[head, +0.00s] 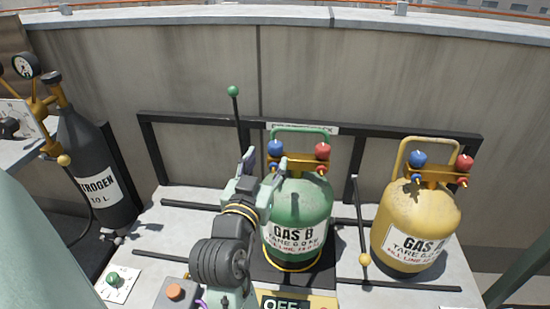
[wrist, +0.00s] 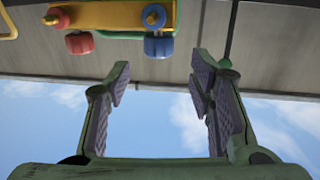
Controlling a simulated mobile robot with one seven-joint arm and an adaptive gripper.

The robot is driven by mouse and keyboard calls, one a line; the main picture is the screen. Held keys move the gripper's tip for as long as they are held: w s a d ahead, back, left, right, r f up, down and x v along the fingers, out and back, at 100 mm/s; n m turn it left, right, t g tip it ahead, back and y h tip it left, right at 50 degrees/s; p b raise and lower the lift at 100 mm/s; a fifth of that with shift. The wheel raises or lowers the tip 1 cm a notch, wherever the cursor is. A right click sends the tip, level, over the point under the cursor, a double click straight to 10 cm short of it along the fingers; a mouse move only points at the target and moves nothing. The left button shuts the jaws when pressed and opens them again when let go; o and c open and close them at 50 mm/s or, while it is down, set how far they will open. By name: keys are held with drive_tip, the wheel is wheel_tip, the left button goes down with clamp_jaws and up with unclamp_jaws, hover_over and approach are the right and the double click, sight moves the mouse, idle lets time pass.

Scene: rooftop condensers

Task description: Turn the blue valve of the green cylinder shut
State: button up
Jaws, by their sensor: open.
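The green cylinder (head: 300,205), labelled GAS B, stands upright on a dark pad, with a brass manifold under its green handle. Its blue valve (head: 275,148) is at the manifold's left end and a red valve (head: 322,151) at the right. My gripper (head: 264,160) is open, just left of and near the blue valve. In the wrist view the scene is upside down; the blue valve (wrist: 158,46) lies beyond the fingertips (wrist: 158,80), roughly in line with the gap. Nothing is between the fingers, and I see no contact.
A yellow cylinder (head: 415,230) with its own blue and red valves stands at right. A dark nitrogen cylinder (head: 92,175) stands at left. A black rail (head: 400,130) runs behind, before a concrete wall. An upright rod with a green ball (head: 233,91) rises behind my gripper.

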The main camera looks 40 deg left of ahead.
sight(273, 149)
drive_tip(key=p+x, duration=0.1)
drive_tip(key=x, duration=0.6)
drive_tip(key=shift+w, duration=0.2)
drive_tip(key=shift+c, duration=0.4)
drive_tip(key=c, duration=1.1)
